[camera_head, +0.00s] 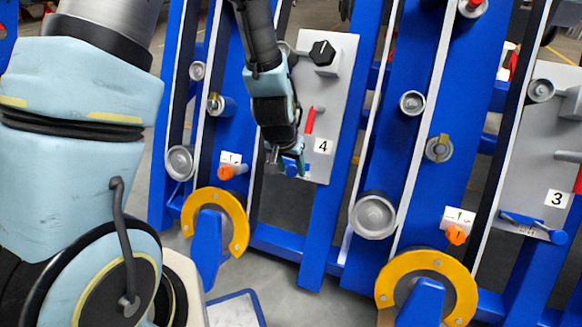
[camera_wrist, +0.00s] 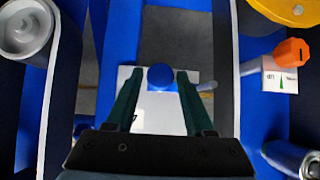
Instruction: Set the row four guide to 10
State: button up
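The row four panel (camera_head: 325,100) is a grey plate marked 4, near the centre of the head view. A blue round-ended handle (camera_head: 291,168) sits at its lower edge, partly hidden by my gripper (camera_head: 284,160). In the wrist view, the blue round end (camera_wrist: 161,77) lies between the two dark green fingers of my gripper (camera_wrist: 160,75). The fingers are apart, with narrow gaps showing on both sides of it. A white plate (camera_wrist: 155,120) lies behind it, partly covered by the fingers. I cannot read any scale marks or the handle's setting.
A red lever (camera_head: 309,120) and black knob (camera_head: 322,52) are above on the same panel. An orange knob (camera_head: 226,172) with a white scale is to the left. Blue frame bars (camera_head: 333,210) and yellow arcs (camera_head: 243,222) stand close by. The row three panel (camera_head: 540,130) is at right.

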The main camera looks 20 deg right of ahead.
grip_shut()
dwell(1.1)
